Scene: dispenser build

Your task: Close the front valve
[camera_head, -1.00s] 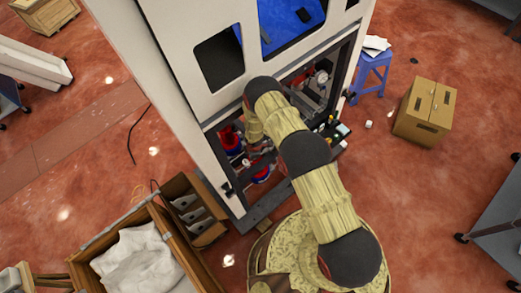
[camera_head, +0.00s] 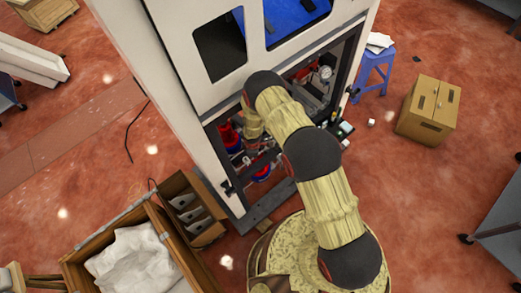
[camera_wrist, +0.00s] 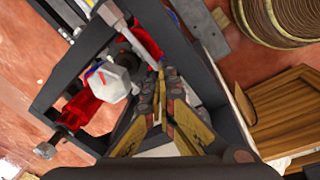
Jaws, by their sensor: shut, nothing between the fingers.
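In the wrist view, my gripper (camera_wrist: 162,78) is shut and empty, with both fingertips together inside the dark cabinet frame. To its left are red valve bodies (camera_wrist: 82,108) with a pale hexagonal cap (camera_wrist: 107,83) bearing a red and blue mark. A silver bar (camera_wrist: 128,32) slants down close to the fingertips; I cannot tell whether they touch. Which part is the front valve's handle is unclear. In the head view, red and blue valve parts (camera_head: 262,172) show low in the cabinet's open bay. My arm hides the fingers there.
The white cabinet (camera_head: 180,85) surrounds the bay with dark frame edges close to my arm. A gauge (camera_head: 326,73) sits at the bay's right. A wooden crate (camera_head: 185,255) stands at lower left, and a cardboard box (camera_head: 428,110) and blue stool (camera_head: 374,75) at right.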

